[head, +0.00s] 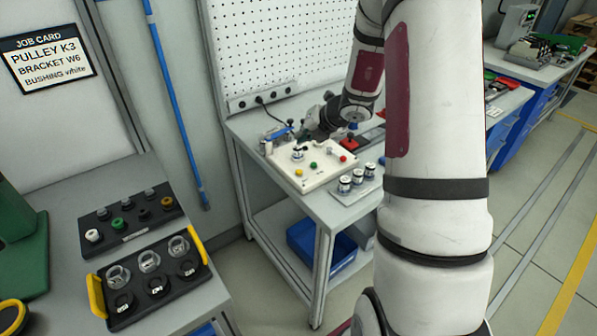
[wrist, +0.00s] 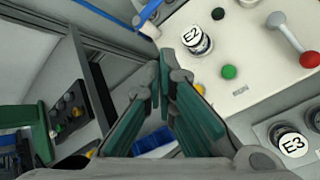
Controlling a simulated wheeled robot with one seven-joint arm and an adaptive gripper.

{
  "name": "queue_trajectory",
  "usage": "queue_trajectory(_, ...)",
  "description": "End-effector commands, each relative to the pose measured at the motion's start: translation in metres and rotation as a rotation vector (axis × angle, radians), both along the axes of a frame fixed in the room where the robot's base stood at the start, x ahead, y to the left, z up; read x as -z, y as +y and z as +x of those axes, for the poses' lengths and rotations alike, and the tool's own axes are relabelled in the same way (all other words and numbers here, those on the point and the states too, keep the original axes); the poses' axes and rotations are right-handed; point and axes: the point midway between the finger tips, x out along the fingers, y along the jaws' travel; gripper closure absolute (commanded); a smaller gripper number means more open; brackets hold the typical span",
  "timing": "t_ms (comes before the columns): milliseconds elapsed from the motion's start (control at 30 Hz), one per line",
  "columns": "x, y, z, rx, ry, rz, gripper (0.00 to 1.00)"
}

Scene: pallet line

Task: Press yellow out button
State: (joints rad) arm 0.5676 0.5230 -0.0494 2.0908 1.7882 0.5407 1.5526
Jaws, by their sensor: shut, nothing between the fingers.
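The yellow button (head: 299,172) sits at the front left corner of the white control panel (head: 322,176) in the head view.
A red-knobbed lever (wrist: 309,59) and a cylinder labelled E2 (wrist: 196,40) stand on the panel. A cylinder labelled E3 (wrist: 291,143) is beside it among several others. A blue crate (head: 312,241) is on the lower shelf. A black tray (head: 137,268) sits on the left table.

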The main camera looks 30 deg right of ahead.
Motion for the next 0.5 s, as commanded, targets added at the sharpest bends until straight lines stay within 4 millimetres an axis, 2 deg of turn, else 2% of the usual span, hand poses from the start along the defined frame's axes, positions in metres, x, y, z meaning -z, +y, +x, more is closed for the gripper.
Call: queue_trajectory(500,0.064,0.000,0.002,0.001,0.001,0.001,1.00)
